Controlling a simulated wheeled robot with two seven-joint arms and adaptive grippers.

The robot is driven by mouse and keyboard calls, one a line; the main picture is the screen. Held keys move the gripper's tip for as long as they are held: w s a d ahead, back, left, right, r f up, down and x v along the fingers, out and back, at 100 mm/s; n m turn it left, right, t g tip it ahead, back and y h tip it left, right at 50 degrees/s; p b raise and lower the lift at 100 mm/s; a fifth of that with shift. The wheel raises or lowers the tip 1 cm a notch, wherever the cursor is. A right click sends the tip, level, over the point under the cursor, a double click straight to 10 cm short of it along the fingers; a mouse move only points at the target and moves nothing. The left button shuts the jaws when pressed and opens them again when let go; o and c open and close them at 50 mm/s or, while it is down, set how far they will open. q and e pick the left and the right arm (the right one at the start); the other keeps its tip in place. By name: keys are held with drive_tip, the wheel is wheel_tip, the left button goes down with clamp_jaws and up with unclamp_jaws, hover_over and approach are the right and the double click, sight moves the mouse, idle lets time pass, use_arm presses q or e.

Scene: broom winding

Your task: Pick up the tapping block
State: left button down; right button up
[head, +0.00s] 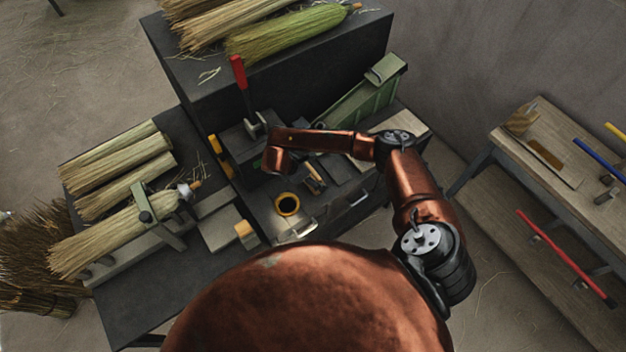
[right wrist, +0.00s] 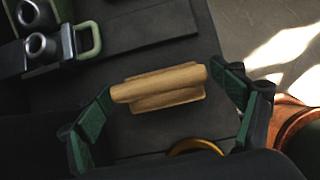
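The tapping block (right wrist: 160,85), a pale wooden piece with a rounded bar on top of a flatter part, lies on a dark surface in the right wrist view. My right gripper (right wrist: 165,90) is open around it, with one green-padded finger at each end of the bar. The fingers are very close to the ends; I cannot tell whether they touch. In the head view my right gripper (head: 261,164) is mostly hidden under its copper wrist above the dark bench, and I cannot make out the block under it. My left gripper is not in view.
A yellow-rimmed round cup (head: 287,204) stands on the bench close by. A red-handled lever (head: 240,75) rises behind the gripper. A green trough (head: 365,98) is at the back right. Straw bundles (head: 120,165) lie at left. A side table (head: 560,150) stands at right.

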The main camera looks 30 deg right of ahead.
drive_tip(key=c, duration=1.3)
drive_tip(key=shift+r, duration=0.15)
